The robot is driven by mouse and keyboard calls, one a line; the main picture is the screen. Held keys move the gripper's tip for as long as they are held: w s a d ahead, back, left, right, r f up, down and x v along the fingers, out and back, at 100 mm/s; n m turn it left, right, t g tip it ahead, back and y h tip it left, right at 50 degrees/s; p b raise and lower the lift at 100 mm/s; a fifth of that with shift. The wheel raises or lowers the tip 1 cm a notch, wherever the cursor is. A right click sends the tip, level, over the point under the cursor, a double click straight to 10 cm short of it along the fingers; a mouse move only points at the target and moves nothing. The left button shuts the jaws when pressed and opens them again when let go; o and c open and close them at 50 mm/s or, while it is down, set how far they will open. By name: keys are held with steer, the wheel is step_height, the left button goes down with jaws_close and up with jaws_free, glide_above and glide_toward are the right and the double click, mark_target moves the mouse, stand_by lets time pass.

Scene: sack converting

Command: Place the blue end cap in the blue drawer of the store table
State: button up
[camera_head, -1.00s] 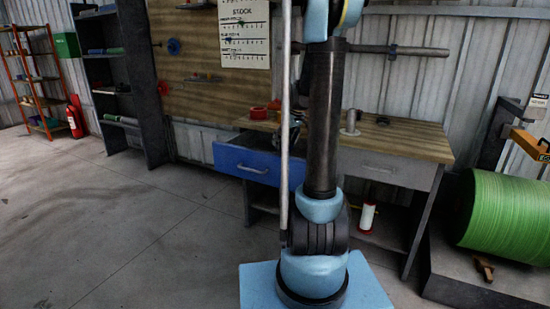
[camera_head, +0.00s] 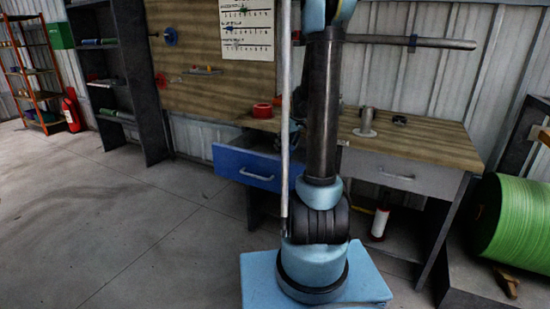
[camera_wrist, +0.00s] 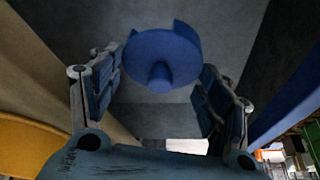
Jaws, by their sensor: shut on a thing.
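The blue end cap (camera_wrist: 162,58) is a round disc with a short stub, seen in the wrist view between the fingers of my gripper (camera_wrist: 160,85), which is shut on it. The blue drawer (camera_head: 246,168) of the store table (camera_head: 425,145) is pulled out on the left in the head view. A blue panel, apparently the drawer front (camera_wrist: 288,100), runs along the right of the wrist view. The cap appears over the dark grey drawer interior, its height unclear. In the head view my arm hides the gripper and cap.
A red ring (camera_head: 262,110), a metal post on a flange (camera_head: 366,122) and a small dark item (camera_head: 399,120) are on the tabletop. A grey drawer (camera_head: 395,176) is shut. Floor at left is clear.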

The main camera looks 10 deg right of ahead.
step_height(320, 180, down, 8)
steer(key=shift+r, duration=0.1)
steer(key=w+a, duration=0.1)
steer(key=w, duration=0.1)
steer(key=shift+w+a+r, duration=0.1)
steer(key=shift+w+a, duration=0.25)
steer(key=shift+w, duration=0.05)
steer(key=shift+w+a, duration=0.4)
steer(key=shift+w, duration=0.1)
steer(key=w+a, duration=0.2)
steer(key=w, duration=0.1)
steer(key=shift+d+f, duration=0.2)
steer(key=shift+f, duration=0.3)
steer(key=shift+s+f, duration=0.1)
steer(key=o, duration=1)
steer(key=shift+c, duration=0.2)
